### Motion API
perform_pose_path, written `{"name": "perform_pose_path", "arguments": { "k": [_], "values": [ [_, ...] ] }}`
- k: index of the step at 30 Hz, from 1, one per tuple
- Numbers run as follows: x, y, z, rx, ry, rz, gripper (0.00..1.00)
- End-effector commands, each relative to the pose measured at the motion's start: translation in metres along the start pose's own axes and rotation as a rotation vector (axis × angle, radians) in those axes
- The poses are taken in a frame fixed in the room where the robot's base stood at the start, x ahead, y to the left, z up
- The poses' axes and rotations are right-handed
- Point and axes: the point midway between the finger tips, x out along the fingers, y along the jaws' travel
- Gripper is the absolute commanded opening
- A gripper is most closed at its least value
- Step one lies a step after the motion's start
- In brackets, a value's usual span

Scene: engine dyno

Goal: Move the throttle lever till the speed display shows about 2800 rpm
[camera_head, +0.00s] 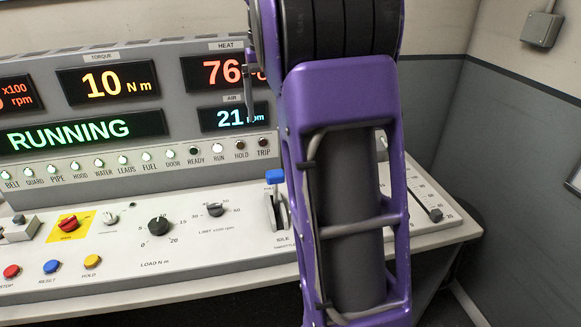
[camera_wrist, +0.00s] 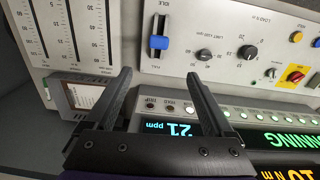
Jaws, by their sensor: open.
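The throttle lever (camera_head: 275,177) has a blue knob and stands in a slot on the sloped console, beside my arm. The word IDLE is printed at the slot's near end. In the wrist view, which is turned over, the blue knob (camera_wrist: 160,43) shows beyond my fingertips, nearer the slot end away from IDLE. My gripper (camera_wrist: 161,74) is open and empty, its fingers on either side of the line to the knob, apart from it. The speed display (camera_head: 16,94) is cut off at the left edge; only part of an orange digit and "x100 rpm" show.
The torque display (camera_head: 108,83) reads 10 N m, and the status display (camera_head: 82,132) reads RUNNING. The air display (camera_head: 236,117) reads 21 ppm. A load knob (camera_head: 160,226) and limit knob (camera_head: 215,209) sit left of the lever.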

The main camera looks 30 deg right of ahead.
Motion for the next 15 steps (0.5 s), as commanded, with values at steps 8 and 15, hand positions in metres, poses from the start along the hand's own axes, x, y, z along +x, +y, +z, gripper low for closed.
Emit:
{"name": "perform_pose_path", "arguments": {
  "k": [8,15],
  "values": [
    [0.019,0.002,0.003,0.041,-0.024,-0.017,0.88],
    [0.069,0.002,0.005,0.04,-0.025,-0.015,0.88]
  ]
}}
